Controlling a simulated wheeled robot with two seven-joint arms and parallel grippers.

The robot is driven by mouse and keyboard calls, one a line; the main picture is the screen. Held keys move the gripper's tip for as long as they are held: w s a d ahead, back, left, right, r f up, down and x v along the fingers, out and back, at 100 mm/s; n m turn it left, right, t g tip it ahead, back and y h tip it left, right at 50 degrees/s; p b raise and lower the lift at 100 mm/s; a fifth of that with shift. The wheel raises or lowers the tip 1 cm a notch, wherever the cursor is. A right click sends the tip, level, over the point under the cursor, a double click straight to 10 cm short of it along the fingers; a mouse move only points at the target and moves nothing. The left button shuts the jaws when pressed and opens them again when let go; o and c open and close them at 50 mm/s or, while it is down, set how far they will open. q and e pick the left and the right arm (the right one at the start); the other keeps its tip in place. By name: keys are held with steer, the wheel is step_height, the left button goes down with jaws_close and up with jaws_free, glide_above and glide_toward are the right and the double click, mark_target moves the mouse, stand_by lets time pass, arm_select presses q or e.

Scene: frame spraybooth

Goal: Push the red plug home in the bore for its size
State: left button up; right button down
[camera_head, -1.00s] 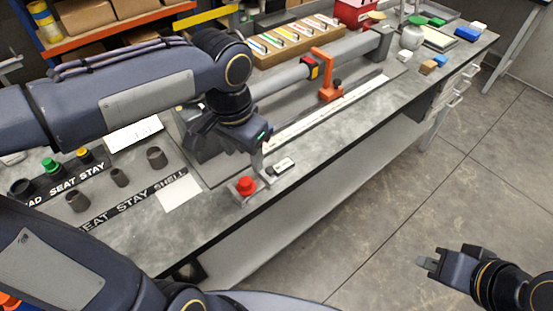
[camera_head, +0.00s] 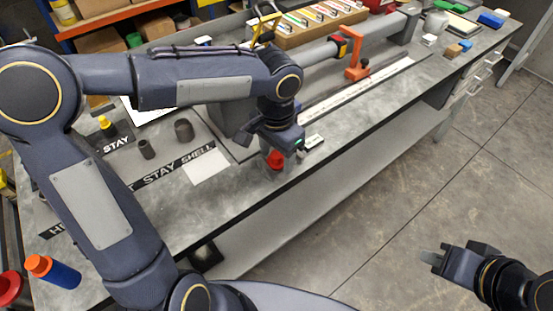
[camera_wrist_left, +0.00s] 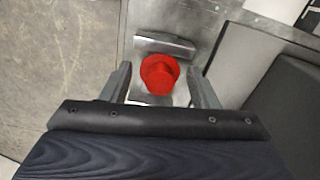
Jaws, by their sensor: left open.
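The red plug (camera_head: 275,160) stands near the front edge of the bench, below my left gripper (camera_head: 281,150). In the left wrist view, the red plug (camera_wrist_left: 159,74) sits on a small metal holder (camera_wrist_left: 165,45), between the two fingers of my left gripper (camera_wrist_left: 160,80). The fingers are apart, with a gap on each side of the plug. Dark hollow cylinders, a wider one (camera_head: 184,130) and a narrower one (camera_head: 146,149), stand left of the arm; I cannot tell which fits the plug. My right gripper (camera_head: 436,259) hangs over the floor, away from the bench; its finger gap is unclear.
A label strip (camera_head: 170,168) and a white sheet (camera_head: 207,166) lie left of the plug. A yellow-topped piece (camera_head: 106,126) stands further left. A small white-and-black block (camera_head: 312,142) lies right of the plug. An orange stop (camera_head: 357,68) stands on the long rail behind.

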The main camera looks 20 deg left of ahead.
arm_select(q)
steer(key=c, duration=0.9)
steer(key=shift+r, duration=0.1)
